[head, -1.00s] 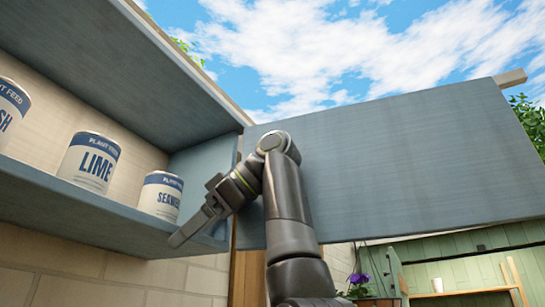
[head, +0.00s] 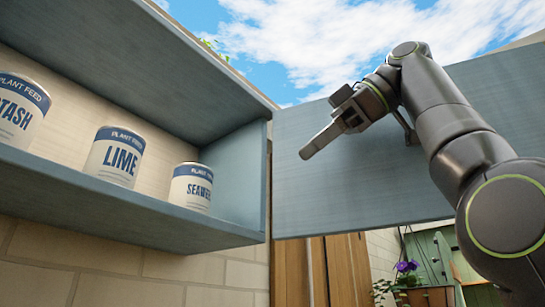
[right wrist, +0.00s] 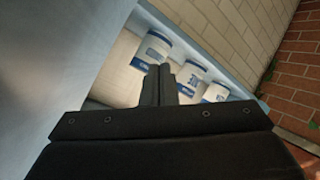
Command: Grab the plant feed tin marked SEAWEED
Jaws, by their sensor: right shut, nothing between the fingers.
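The SEAWEED tin (head: 191,188), white with a blue top band, stands upright on the cabinet shelf, the rightmost of the tins in the head view. My right gripper (head: 305,153) is shut and empty, in front of the open cabinet door, to the right of the SEAWEED tin and apart from it. In the right wrist view the closed fingers (right wrist: 167,72) point toward the shelf, and the nearest tin (right wrist: 152,50) shows just beyond them; its label is too small to read. My left gripper is in neither view.
The LIME tin (head: 115,156) and a tin ending in TASH (head: 19,108) stand left of the SEAWEED tin. The blue-grey cabinet shelf (head: 120,208) has a front edge below them. The open door (head: 350,195) spans the right. A potted purple flower (head: 405,268) is lower right.

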